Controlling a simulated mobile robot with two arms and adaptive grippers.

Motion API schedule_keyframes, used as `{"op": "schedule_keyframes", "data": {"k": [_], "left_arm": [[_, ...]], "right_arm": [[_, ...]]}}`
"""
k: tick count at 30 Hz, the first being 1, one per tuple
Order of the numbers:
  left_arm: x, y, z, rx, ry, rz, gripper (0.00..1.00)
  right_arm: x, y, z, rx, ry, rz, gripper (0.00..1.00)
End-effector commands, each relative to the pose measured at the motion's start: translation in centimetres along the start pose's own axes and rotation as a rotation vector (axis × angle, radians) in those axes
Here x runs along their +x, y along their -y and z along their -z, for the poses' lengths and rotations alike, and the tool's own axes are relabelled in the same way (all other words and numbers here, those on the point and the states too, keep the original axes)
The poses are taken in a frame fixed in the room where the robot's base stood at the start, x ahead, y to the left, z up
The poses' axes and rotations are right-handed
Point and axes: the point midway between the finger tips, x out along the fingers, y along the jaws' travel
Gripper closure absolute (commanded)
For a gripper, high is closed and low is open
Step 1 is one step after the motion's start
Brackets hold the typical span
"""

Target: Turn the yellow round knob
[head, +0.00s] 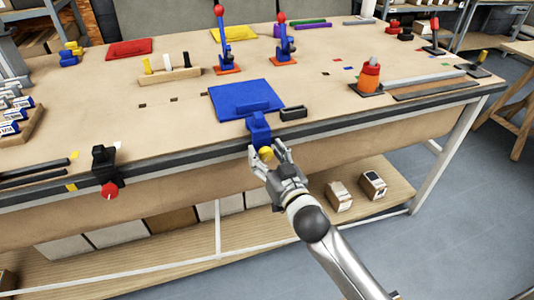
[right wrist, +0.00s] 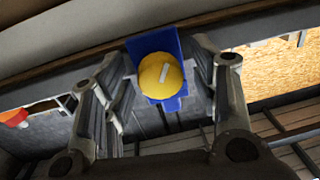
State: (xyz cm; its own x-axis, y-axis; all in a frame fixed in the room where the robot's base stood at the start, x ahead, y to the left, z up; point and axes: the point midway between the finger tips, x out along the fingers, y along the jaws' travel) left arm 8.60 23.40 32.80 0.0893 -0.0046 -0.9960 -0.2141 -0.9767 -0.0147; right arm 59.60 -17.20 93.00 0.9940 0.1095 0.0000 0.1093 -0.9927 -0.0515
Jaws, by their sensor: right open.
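The yellow round knob (head: 266,153) sits on the front of a blue bracket (head: 259,129) at the table's front edge. In the right wrist view the knob (right wrist: 161,76) shows a pale line mark, tilted slightly from upright, with the blue bracket (right wrist: 150,45) behind it. My right gripper (head: 267,157) is open, its two fingers on either side of the knob. In the right wrist view gaps show between the fingers (right wrist: 160,85) and the knob. My left gripper is not in view.
A black clamp with a red knob (head: 109,190) is on the table edge to the left. A blue panel (head: 240,100) and a small black block (head: 293,113) lie behind the bracket. A lower shelf (head: 260,232) with boxes runs under the table (head: 180,118).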

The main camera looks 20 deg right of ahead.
Motion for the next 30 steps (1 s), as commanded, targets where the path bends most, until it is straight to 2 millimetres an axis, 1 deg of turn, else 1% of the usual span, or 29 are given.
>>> {"op": "schedule_keyframes", "data": {"k": [7, 8, 18, 19, 25, 30], "left_arm": [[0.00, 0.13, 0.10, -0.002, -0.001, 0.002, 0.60], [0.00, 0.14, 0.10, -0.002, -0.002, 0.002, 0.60], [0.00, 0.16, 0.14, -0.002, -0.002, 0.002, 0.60], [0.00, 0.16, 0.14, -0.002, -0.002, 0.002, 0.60], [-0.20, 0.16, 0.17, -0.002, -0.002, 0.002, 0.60], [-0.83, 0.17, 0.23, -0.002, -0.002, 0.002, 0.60]], "right_arm": [[0.10, 0.02, -0.06, 0.001, 0.001, 0.000, 0.45], [0.09, 0.02, -0.06, 0.001, 0.001, 0.000, 0.46], [0.07, 0.02, -0.06, 0.001, 0.001, 0.000, 0.90], [0.07, 0.02, -0.05, 0.001, 0.001, 0.000, 0.92], [0.07, 0.03, 0.01, -0.013, 0.002, 0.000, 0.92], [0.08, 0.04, 0.15, -0.071, 0.007, 0.000, 0.92]]}}
